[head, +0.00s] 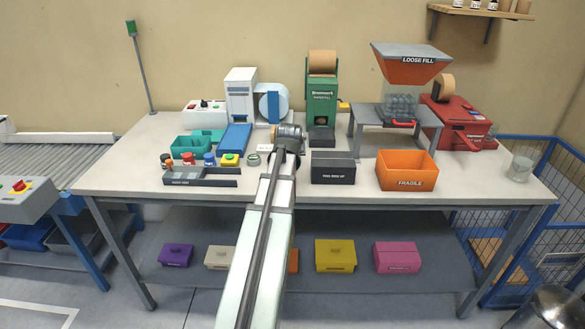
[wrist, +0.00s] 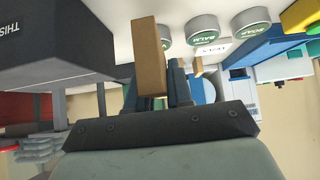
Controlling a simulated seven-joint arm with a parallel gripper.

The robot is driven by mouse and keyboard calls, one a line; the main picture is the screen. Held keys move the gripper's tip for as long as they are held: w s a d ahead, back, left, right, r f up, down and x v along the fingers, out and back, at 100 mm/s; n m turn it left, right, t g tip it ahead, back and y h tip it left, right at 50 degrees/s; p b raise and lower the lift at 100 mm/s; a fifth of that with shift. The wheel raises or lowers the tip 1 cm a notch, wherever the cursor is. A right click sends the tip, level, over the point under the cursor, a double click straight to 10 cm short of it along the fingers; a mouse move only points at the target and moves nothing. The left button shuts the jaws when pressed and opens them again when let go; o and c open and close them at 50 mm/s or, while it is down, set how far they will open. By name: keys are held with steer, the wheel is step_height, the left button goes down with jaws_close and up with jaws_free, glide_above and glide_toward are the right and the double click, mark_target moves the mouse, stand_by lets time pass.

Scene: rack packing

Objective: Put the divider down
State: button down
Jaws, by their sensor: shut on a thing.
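In the wrist view my gripper (wrist: 158,88) is shut on the divider (wrist: 150,60), a flat brown cardboard strip. The divider stands out from between the fingers, above the pale worktop (wrist: 125,12). In the head view my arm reaches over the middle of the table, and my gripper (head: 288,148) is mostly hidden by my own wrist. I cannot make out the divider there. I cannot tell whether the divider touches the worktop.
In the head view the black box (head: 333,171) stands right of my arm, with the orange fragile box (head: 406,172) beyond it. A green tape dispenser (head: 321,100) stands behind.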

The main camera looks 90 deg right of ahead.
steer(key=shift+f, duration=2.95)
steer(key=shift+f, duration=0.1)
steer(key=c, duration=1)
jaws_free()
steer(key=v, duration=1.2)
